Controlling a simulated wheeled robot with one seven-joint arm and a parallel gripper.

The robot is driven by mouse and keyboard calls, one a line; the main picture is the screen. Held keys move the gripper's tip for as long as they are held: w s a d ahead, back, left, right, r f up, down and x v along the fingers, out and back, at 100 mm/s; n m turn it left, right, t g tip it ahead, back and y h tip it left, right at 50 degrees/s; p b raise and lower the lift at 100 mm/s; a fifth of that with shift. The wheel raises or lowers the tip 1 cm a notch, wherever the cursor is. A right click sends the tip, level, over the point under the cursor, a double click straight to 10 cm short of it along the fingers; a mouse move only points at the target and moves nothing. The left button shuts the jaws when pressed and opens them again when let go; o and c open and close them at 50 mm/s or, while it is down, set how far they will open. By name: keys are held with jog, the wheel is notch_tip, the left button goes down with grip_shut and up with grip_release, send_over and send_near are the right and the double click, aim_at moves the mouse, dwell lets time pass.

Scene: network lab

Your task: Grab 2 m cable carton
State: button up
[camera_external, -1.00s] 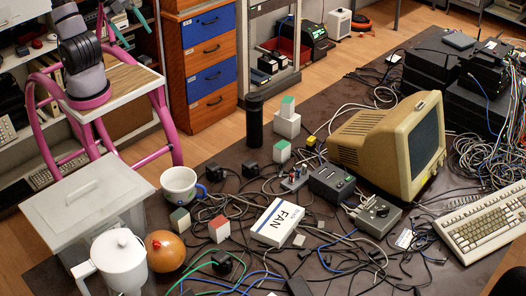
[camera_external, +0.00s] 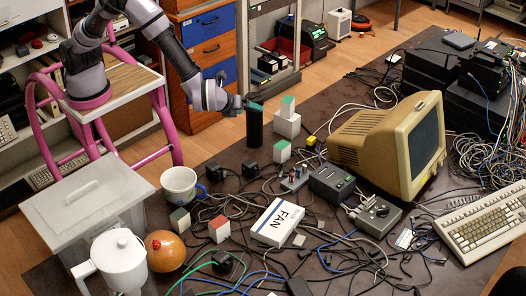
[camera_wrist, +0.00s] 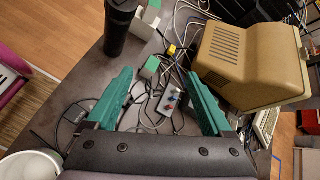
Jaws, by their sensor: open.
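Several small white cartons with coloured faces stand on the table; no label reads "2 m", so I cannot tell which is the cable carton. One green-topped carton (camera_external: 281,152) stands right of the black cylinder; one (camera_external: 288,106) sits on a white block. A green-and-white carton (camera_external: 180,221) and a red-and-white carton (camera_external: 219,229) stand nearer the front. My gripper (camera_external: 254,106) is open and empty, high beside the black cylinder's top. In the wrist view my teal fingers (camera_wrist: 160,78) are wide apart, with a green-topped carton (camera_wrist: 150,67) showing between and beyond them.
The black cylinder (camera_external: 254,128) stands close to my gripper. A beige monitor (camera_external: 375,140), a grey box (camera_external: 331,183) and a white FAN box (camera_external: 279,222) are to the right. Tangled cables (camera_external: 250,200) cover much of the table.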

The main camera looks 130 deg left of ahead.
aim_at(279, 147)
jog(key=w+a+f+m+y, duration=0.1)
jog(key=a+f+m+y, duration=0.2)
jog(key=f, duration=0.7)
jog(key=a+f+m, duration=0.3)
jog(key=a+f, duration=0.1)
jog(key=f, duration=0.6)
jog(key=x, duration=1)
jog(key=shift+w+a, duration=0.2)
jog(key=shift+a, duration=0.15)
grip_shut()
